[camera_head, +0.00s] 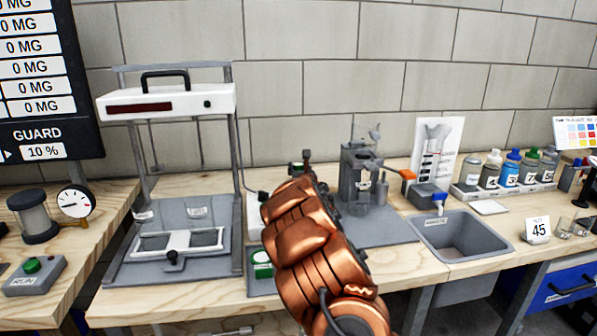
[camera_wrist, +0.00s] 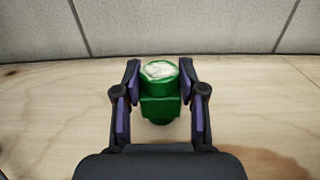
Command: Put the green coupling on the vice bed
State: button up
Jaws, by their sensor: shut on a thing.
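The green coupling (camera_wrist: 160,104) is between the two fingers of my gripper (camera_wrist: 160,72) in the wrist view. In the head view my copper arm reaches toward the back of the bench and hides most of the gripper and the coupling. A grey upright fixture (camera_head: 357,180) stands right of the arm on a grey plate; I cannot tell whether it holds the vice bed.
A green-marked box (camera_head: 262,265) sits beside my arm.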

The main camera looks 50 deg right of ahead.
jog(key=shift+f, duration=0.35)
jog(key=shift+f+b, duration=0.15)
jog(key=shift+b, duration=0.15)
jog(key=o, duration=1.1)
jog(key=shift+r+p, duration=0.25)
jog(key=shift+p, duration=0.1)
